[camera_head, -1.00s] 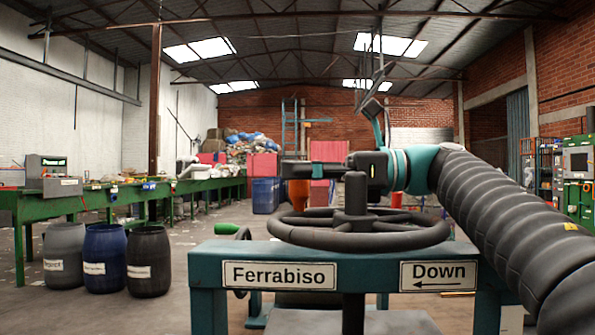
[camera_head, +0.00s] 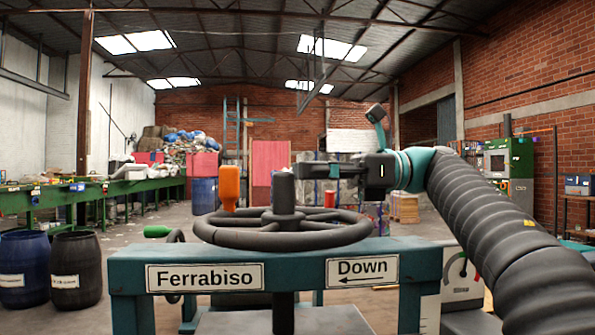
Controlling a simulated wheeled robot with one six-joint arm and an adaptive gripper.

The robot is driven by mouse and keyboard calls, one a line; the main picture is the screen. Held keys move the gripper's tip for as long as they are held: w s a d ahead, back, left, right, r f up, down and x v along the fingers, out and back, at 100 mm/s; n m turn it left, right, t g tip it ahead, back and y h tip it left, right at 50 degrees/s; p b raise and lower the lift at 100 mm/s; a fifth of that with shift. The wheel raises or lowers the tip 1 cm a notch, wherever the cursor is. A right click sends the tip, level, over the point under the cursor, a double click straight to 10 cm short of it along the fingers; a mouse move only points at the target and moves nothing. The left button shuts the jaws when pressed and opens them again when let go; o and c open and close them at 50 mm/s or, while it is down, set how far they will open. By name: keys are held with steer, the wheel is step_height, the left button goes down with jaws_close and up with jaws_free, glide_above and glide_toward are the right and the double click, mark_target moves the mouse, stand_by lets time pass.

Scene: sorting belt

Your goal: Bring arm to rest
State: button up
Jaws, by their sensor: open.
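My arm comes in from the lower right in a ribbed dark sleeve with a teal wrist. My gripper (camera_head: 309,171) is at its end, pointing left, behind and above the dark handwheel (camera_head: 283,237). Its fingers are small and partly hidden by the wheel's central post (camera_head: 284,190). I see nothing held in it. The wheel lies flat on a teal press frame (camera_head: 420,262) with the signs "Ferrabiso" and "Down" on its front. An orange upright handle (camera_head: 229,185) stands at the wheel's left rim.
A blue barrel (camera_head: 24,268) and a black barrel (camera_head: 76,270) stand at the lower left. A green sorting belt (camera_head: 90,196) runs behind them. A green machine (camera_head: 508,160) stands at the right. Open floor lies between the belt and the press.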

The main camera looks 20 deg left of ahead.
mark_target(231, 170)
steer(key=x, duration=1.1)
steer(key=shift+s, duration=0.1)
steer(key=shift+s+a, duration=0.2)
steer(key=shift+a, duration=0.3)
steer(key=shift+w+d, duration=0.15)
steer(key=shift+d, duration=0.05)
